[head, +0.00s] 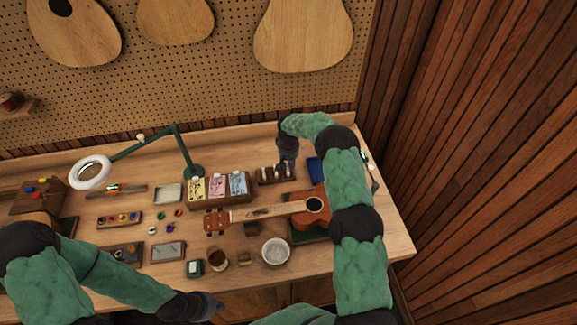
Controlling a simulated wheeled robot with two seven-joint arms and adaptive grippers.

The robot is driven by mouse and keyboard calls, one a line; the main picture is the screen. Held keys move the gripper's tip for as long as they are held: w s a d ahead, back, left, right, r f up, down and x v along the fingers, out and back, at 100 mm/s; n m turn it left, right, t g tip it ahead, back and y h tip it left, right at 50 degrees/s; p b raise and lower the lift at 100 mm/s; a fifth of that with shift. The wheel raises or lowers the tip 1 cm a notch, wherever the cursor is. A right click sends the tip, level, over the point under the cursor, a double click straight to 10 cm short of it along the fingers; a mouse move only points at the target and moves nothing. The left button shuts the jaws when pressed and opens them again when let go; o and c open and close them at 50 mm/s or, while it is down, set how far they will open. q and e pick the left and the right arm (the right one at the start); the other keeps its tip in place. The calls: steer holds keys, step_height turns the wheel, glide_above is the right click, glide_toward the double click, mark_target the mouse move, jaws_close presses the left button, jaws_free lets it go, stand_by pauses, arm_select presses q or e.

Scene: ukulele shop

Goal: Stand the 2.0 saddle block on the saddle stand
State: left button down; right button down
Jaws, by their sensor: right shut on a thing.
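A dark wooden rack (268,176) with several small pale-topped pieces stands at the back of the bench, right of the colored packets. It looks like a holder for saddle blocks, but I can read no numbers on it. My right gripper (287,158) points down over the rack's right part. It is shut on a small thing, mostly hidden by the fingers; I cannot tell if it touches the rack. I cannot pick out a separate saddle stand with certainty. My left gripper (213,307) is low at the bench's front edge, too small and dark to tell open from shut.
A ukulele (285,208) lies across the bench below my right gripper. Packets (217,186), a lamp (193,168), a blue tray (317,170), a round bowl (275,251) and a brown cup (217,260) stand around.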

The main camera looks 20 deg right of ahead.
steer(key=shift+b, duration=0.4)
stand_by(0.3)
steer(key=c, duration=1.1)
jaws_free()
steer(key=shift+o, duration=1.4)
steer(key=shift+r, duration=0.1)
steer(key=shift+s+r+p, duration=0.1)
steer(key=shift+r+p, duration=0.9)
steer(key=shift+r, duration=2.45)
